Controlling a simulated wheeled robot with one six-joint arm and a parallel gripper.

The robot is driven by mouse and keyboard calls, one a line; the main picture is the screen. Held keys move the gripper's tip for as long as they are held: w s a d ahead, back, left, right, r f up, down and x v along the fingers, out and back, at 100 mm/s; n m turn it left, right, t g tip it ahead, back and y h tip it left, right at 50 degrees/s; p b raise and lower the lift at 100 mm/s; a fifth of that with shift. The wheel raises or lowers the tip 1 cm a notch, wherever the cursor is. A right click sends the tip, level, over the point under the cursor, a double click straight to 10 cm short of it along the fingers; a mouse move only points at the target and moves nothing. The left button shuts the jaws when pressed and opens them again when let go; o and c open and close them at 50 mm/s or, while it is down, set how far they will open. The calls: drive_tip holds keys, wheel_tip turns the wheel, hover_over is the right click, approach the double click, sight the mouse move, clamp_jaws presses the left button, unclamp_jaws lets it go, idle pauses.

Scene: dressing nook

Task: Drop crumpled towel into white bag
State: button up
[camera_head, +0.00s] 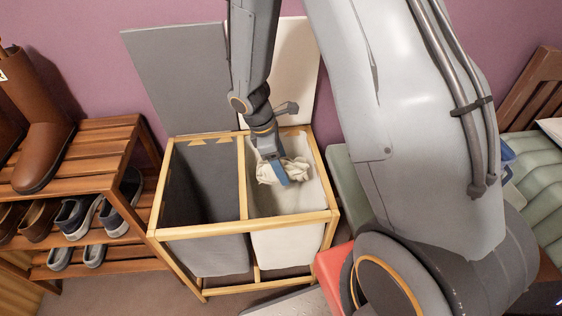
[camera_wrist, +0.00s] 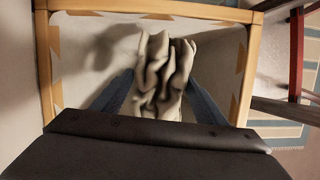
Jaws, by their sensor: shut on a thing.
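The crumpled towel (camera_head: 284,170) is cream-coloured and bunched. My gripper (camera_head: 281,173) is shut on it, inside the opening of the white bag (camera_head: 286,241). The white bag hangs in the right half of a wooden-framed hamper, and its cream lid stands open behind. In the wrist view the towel (camera_wrist: 160,75) sits between the two blue-grey fingers of my gripper (camera_wrist: 159,92), with the white bag's walls (camera_wrist: 215,55) and wooden rim around it. The bag's bottom is mostly hidden by the towel and gripper.
A grey bag (camera_head: 207,254) fills the hamper's left half, its grey lid (camera_head: 183,80) open. A wooden shoe rack (camera_head: 88,150) with boots and shoes stands left. A red item (camera_head: 333,268) is close at the hamper's right. My arm covers much of the right side.

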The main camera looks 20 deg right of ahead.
drive_tip(key=o, duration=1.3)
drive_tip(key=shift+c, duration=0.2)
drive_tip(key=shift+r, duration=0.15)
drive_tip(key=shift+v, duration=3.85)
